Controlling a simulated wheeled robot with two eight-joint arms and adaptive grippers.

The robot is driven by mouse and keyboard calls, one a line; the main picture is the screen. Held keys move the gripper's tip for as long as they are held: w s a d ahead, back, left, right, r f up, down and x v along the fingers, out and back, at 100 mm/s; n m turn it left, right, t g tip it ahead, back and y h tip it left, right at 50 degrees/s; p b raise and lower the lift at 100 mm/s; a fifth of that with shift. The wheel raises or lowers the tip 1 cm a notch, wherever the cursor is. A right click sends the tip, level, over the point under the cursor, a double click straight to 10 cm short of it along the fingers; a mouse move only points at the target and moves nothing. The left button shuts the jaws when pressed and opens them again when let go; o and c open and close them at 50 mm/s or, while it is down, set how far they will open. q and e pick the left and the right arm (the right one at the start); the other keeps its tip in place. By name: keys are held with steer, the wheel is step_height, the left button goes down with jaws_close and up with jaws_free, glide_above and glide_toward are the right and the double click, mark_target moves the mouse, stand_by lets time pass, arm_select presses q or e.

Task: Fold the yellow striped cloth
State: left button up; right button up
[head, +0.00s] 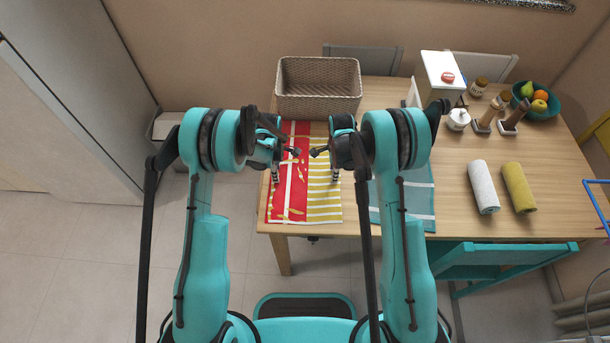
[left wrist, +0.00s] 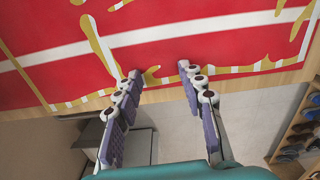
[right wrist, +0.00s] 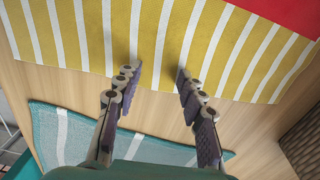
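The yellow striped cloth (head: 325,197), with white stripes, lies flat on the table's left part. Red fabric with white stripes (head: 290,200) and irregular yellow patches covers its left side; whether it is a separate cloth I cannot tell. My left gripper (head: 275,176) is open and empty over the red left edge; the left wrist view shows its spread fingers (left wrist: 160,85) at that edge. My right gripper (head: 335,176) is open and empty by the right edge; the right wrist view shows its fingers (right wrist: 157,85) apart, tips over the yellow fabric (right wrist: 150,45). Contact is unclear.
A teal cloth (head: 418,208) lies right of the striped one. A wicker basket (head: 318,105) stands behind. White (head: 483,187) and yellow rolls (head: 519,188), bottles and a fruit bowl (head: 547,112) are farther right. The table (head: 445,185) is bare between the teal cloth and the rolls.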

arm_select(q)
steer(key=c, duration=0.4)
arm_select(e)
steer(key=c, duration=0.4)
arm_select(q)
steer(key=shift+f, duration=0.2)
jaws_close()
arm_select(e)
steer(key=shift+f, duration=0.2)
jaws_close()
arm_select(q)
steer(key=shift+r, duration=0.15)
arm_select(e)
steer(key=shift+r, duration=0.1)
